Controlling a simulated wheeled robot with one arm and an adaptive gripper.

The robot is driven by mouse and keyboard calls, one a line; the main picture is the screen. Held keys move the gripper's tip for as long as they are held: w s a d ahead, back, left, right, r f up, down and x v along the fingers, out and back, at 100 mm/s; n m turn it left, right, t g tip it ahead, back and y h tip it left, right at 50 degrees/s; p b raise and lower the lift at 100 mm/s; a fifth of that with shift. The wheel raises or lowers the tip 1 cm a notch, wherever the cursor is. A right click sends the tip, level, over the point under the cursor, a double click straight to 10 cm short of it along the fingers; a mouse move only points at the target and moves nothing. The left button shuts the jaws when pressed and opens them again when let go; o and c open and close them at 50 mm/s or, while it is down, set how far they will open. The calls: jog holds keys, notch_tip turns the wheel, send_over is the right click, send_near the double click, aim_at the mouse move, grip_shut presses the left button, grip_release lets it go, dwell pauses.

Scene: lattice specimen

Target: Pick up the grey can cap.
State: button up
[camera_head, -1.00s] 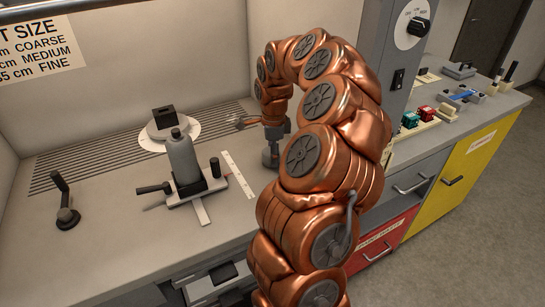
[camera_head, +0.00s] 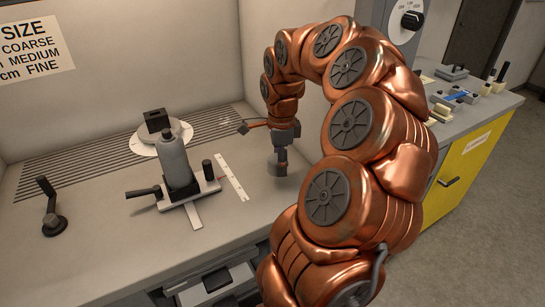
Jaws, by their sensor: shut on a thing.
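My gripper (camera_head: 280,162) points down over the bench, right of the white ruler strip. It is shut on a small grey thing at its tips, which I take to be the grey can cap (camera_head: 280,171). The cap is small and partly covered by the fingers, so its shape is hard to tell. A grey can (camera_head: 174,162) stands upright to the left in a clamp-like stand (camera_head: 200,190), apart from my gripper.
The white ruler strip (camera_head: 232,177) lies between the can and my gripper. A slotted grille (camera_head: 85,150) runs along the back.

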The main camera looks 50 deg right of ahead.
jog(key=s+a, duration=0.1)
jog(key=s, duration=0.1)
jog(key=s+a+b, duration=0.1)
jog(key=s, duration=0.2)
jog(key=s+a, duration=0.1)
jog(key=s, duration=0.2)
jog(key=shift+s+r+b, duration=0.1)
jog(key=shift+r+b, duration=0.3)
jog(key=shift+a, duration=0.1)
